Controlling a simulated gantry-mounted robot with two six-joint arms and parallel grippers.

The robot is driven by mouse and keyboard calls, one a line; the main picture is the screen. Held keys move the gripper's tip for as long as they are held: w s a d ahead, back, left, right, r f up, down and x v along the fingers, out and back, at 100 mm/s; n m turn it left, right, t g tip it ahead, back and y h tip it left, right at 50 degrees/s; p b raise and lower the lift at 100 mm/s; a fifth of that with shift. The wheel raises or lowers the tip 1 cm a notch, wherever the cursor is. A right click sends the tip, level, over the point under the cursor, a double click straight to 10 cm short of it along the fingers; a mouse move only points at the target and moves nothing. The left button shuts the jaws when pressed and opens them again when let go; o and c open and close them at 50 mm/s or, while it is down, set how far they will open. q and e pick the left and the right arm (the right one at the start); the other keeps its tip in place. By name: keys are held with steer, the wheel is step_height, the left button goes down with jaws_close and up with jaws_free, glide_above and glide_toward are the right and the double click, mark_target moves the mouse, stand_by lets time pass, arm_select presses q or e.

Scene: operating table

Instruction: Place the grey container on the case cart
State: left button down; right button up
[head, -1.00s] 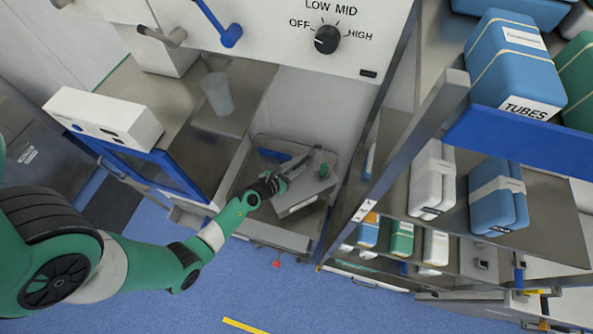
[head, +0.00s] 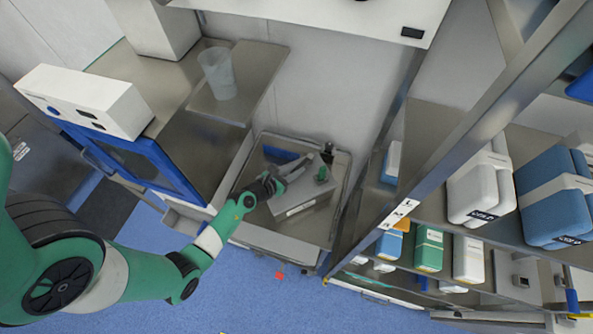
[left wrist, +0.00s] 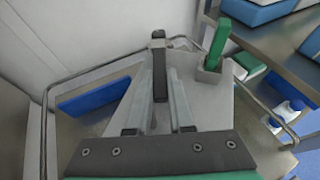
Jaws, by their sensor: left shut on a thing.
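The grey container (head: 304,204) is a box-like piece with a pale label strip on its front and a green-topped item standing in it. It is within the railed top of the metal case cart (head: 322,229); I cannot tell whether its base touches the surface. My left gripper (head: 296,166) is shut on the container at its upper side. In the left wrist view the fingers (left wrist: 157,85) close around a dark upright piece, with the container's grey top (left wrist: 208,105) beside them. The cart's rail (left wrist: 62,82) curves around both. My right gripper is not in view.
A blue object (head: 281,154) lies on the cart behind the container. A metal bench with a white box (head: 95,98) and a clear cup (head: 217,74) stands to the left. A shelf rack with wrapped packs (head: 480,188) stands close on the right.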

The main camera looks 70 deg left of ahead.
arm_select(q)
steer(key=shift+w+a+r, duration=0.1)
steer(key=shift+a+r, duration=0.05)
steer(key=c, duration=1.2)
jaws_free()
steer(key=shift+f, duration=0.35)
steer(key=shift+c, duration=0.2)
steer(key=o, duration=0.4)
steer(key=shift+o, duration=0.2)
steer(key=shift+r, duration=0.3)
steer(key=p+v, duration=0.1)
steer(key=v, duration=0.5)
steer(key=p+v, duration=0.1)
steer(key=v, duration=0.5)
steer(key=shift+f, duration=0.2)
